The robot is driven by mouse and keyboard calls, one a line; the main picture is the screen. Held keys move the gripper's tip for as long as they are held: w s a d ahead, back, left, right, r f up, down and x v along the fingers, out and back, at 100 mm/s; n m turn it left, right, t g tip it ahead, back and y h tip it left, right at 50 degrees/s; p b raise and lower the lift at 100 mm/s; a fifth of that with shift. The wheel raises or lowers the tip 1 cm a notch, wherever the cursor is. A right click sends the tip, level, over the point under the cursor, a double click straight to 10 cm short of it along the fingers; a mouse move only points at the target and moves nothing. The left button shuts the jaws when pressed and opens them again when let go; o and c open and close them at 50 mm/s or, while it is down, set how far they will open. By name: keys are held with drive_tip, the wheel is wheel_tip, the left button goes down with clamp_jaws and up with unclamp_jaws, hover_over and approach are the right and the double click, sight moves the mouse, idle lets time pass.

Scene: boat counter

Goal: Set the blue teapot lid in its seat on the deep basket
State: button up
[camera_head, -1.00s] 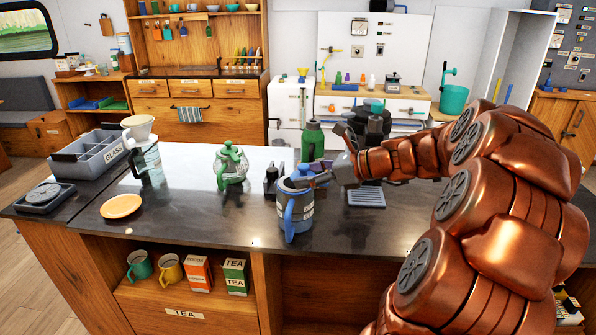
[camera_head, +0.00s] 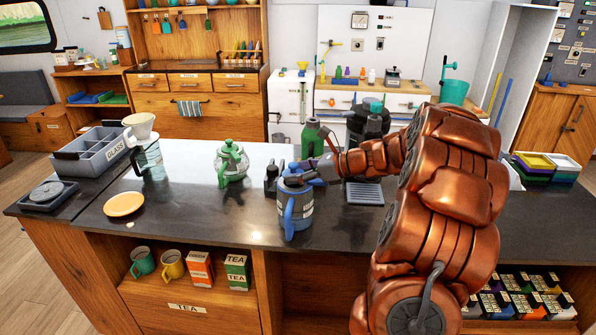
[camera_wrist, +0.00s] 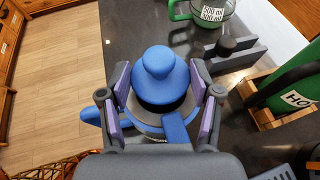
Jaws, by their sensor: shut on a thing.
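The blue teapot (camera_head: 298,213) stands on the dark counter in the head view, with a light label and its handle facing me. The blue teapot lid (camera_wrist: 160,68), with a round knob, is between my fingers in the wrist view. My gripper (camera_wrist: 159,82) is shut on it, with purple pads on both sides; in the head view it is just above the teapot's top. A pale metallic rim (camera_wrist: 150,129), perhaps the deep basket's, shows below the lid. The lid overlaps the pot opening from above; I cannot tell whether it touches the rim. The basket's inside is hidden.
A green glass teapot (camera_head: 232,165) stands to the left and a green bottle (camera_head: 311,138) behind. A dark stand (camera_head: 271,180) is close beside the blue teapot. An orange plate (camera_head: 123,205) and grey bin (camera_head: 91,152) are further left. The counter's front middle is clear.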

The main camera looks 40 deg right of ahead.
drive_tip(key=shift+f, duration=0.2)
drive_tip(key=shift+f, duration=0.6)
drive_tip(key=o, duration=1)
drive_tip(key=shift+c, duration=0.2)
drive_tip(key=shift+r, duration=0.15)
drive_tip(key=shift+r, duration=0.25)
drive_tip(key=b+v, duration=0.2)
drive_tip(key=v, duration=1)
drive_tip(key=shift+r, duration=0.15)
